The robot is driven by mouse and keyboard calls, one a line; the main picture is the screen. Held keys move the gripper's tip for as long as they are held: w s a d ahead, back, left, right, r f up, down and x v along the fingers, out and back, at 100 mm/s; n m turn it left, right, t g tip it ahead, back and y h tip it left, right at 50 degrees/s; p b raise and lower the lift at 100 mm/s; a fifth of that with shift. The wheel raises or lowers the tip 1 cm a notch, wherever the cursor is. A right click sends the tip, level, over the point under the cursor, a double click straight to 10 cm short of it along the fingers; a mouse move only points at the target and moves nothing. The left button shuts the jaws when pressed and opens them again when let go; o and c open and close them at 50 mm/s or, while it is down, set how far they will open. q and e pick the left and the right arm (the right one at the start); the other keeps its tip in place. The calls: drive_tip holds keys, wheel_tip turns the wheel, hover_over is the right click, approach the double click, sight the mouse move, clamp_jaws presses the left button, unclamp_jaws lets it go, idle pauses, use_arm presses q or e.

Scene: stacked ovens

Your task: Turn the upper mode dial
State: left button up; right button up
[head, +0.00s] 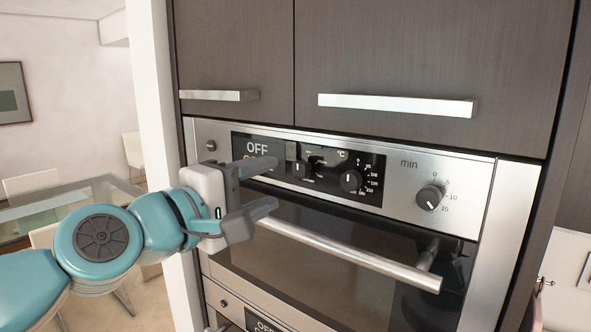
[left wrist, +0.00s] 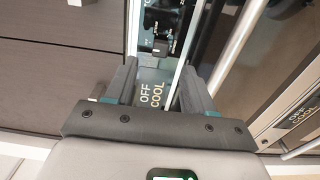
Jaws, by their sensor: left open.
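The upper oven's panel (head: 220,134) carries several dials. The mode dial (head: 299,170) is a black knob with a white pointer line, next to the OFF display. The temperature dial (head: 350,181) is to its right, and the timer dial (head: 430,197) is further right. My left gripper (head: 270,184) is open and empty in front of the display, left of the mode dial and apart from it. In the left wrist view the open fingers (left wrist: 158,70) flank the OFF COOL display (left wrist: 150,94), with a dark dial (left wrist: 160,47) beyond the tips. My right gripper is out of view.
A long oven door handle (head: 345,256) juts out below the panel. Cabinet handles (head: 398,105) project above it. A lower oven (head: 262,322) sits underneath. A glass table (head: 70,205) stands to the left.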

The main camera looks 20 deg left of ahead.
sight(298, 172)
use_arm(q)
drive_tip(key=x, duration=0.7)
drive_tip(key=shift+w+a+f, duration=0.15)
drive_tip(key=shift+w+f, duration=0.1)
drive_tip(key=shift+w, duration=0.2)
drive_tip(key=shift+w+d+r, duration=0.15)
drive_tip(key=shift+w+d, duration=0.1)
drive_tip(key=shift+a, duration=0.15)
drive_tip(key=shift+w, duration=0.3)
drive_tip(key=c, duration=0.3)
clamp_jaws()
